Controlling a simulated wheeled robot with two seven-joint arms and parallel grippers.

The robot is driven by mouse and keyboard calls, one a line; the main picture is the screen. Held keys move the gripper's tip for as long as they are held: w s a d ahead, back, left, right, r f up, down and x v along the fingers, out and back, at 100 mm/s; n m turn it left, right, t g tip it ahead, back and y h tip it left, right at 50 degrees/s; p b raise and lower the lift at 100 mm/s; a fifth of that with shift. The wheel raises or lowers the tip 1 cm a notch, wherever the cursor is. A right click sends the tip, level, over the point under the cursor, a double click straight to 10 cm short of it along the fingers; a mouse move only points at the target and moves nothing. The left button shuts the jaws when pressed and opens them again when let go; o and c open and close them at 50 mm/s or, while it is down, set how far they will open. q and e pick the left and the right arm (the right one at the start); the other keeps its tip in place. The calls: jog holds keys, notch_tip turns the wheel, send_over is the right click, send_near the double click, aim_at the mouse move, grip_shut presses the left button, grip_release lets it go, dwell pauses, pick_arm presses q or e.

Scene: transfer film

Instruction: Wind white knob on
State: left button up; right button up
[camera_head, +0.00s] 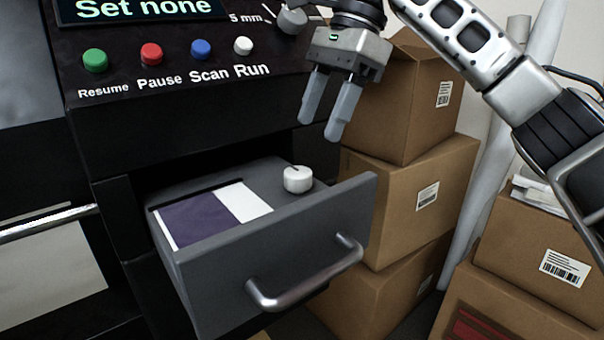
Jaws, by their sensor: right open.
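A white knob (298,179) stands on the top of the open grey drawer (325,205), near its back right. A dark line runs across the knob's top. Next to it a purple and white sheet (200,218) lies in the drawer's recess. My right gripper (331,130) is open and empty, fingers pointing down, above and to the right of the white knob and apart from it. My left gripper is not in view.
The black machine (190,120) carries green, red, blue and white buttons, a grey dial (291,20) and a screen (140,8) reading "Set none". Stacked cardboard boxes (410,205) stand close to the drawer's right. A metal handle (310,278) juts from the drawer front.

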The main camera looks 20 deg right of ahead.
aim_at(301, 170)
jog(key=x, duration=0.8)
jog(key=shift+b, duration=0.3)
jog(key=shift+c, duration=0.3)
jog(key=c, duration=0.9)
